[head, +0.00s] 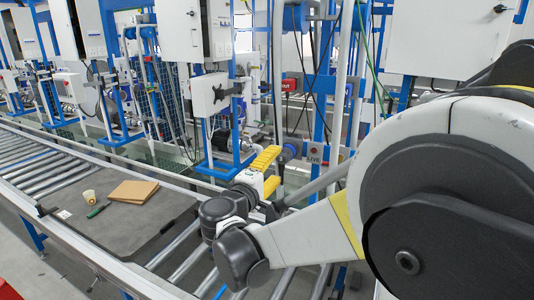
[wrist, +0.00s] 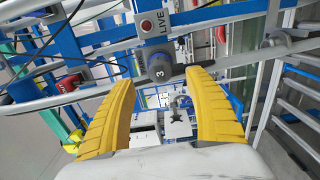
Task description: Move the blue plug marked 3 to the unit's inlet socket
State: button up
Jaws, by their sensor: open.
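The blue plug marked 3 (wrist: 158,68) sits at a rail under a sign reading LIVE (wrist: 153,25), its dark numbered end facing the wrist camera. In the head view the blue plug (head: 289,150) shows just right of my gripper (head: 274,167). My gripper is open, and its two yellow ribbed fingers also show in the wrist view (wrist: 161,78). The plug lies between and just beyond the fingertips in that view. I cannot tell whether they touch it; nothing is visibly held. I cannot make out the unit's inlet socket for certain.
Blue posts, pipes and hanging cables crowd the station. A dark tray (head: 125,228) with a cardboard piece (head: 134,191) lies on the roller conveyor.

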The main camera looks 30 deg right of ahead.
aim_at(286, 154)
jog(key=shift+x, duration=4.5)
jog(key=shift+b, duration=0.45)
jog(key=shift+c, duration=0.2)
grip_shut()
jog(key=shift+a, duration=0.15)
jog(key=shift+v, duration=2.9)
jog(key=shift+s, duration=0.1)
